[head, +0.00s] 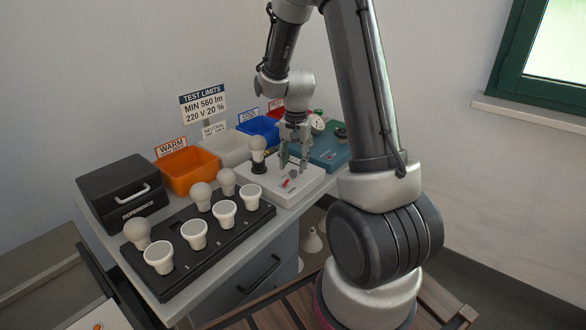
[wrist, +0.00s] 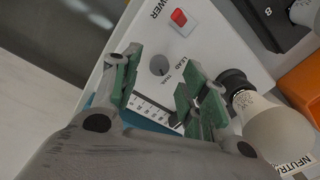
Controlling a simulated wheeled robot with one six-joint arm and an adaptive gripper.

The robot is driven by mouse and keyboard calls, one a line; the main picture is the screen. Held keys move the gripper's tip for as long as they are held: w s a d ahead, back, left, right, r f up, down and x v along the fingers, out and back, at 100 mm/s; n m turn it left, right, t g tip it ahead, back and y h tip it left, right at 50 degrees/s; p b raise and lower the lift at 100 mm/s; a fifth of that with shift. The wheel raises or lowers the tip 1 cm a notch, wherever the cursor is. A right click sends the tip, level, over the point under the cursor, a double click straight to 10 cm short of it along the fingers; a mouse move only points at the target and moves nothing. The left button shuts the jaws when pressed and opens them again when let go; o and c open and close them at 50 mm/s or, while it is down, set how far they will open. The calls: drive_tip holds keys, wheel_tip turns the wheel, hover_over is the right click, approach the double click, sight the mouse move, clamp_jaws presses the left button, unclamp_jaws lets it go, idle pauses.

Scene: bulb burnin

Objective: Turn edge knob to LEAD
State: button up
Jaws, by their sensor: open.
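The edge knob (wrist: 158,66) is a small round grey dial on the white tester box (wrist: 222,45). A word reading LEAD and another that looks like TRAIL are printed beside it; its pointer is too small to read surely. My gripper (wrist: 162,70) is open, its green-padded fingers on either side of the knob in the wrist view, with no clear contact. In the head view my gripper (head: 293,163) points down over the right part of the white box (head: 262,183); the knob there is small and partly obscured.
A red power switch (wrist: 180,17) sits near the knob. A bulb (wrist: 275,130) stands in a black socket on the same box. A teal device (head: 327,155) is behind. A black tray (head: 180,270) of bulbs, a black box (head: 125,190) and an orange bin (head: 187,172) lie left.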

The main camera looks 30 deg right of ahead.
sight(293, 174)
drive_tip(key=shift+f, duration=1.35)
clamp_jaws()
drive_tip(key=shift+n, duration=0.3)
drive_tip(key=n, duration=0.5)
drive_tip(key=shift+n, duration=0.3)
drive_tip(key=n, duration=0.5)
drive_tip(key=shift+d+n, duration=0.1)
drive_tip(key=shift+n, duration=0.2)
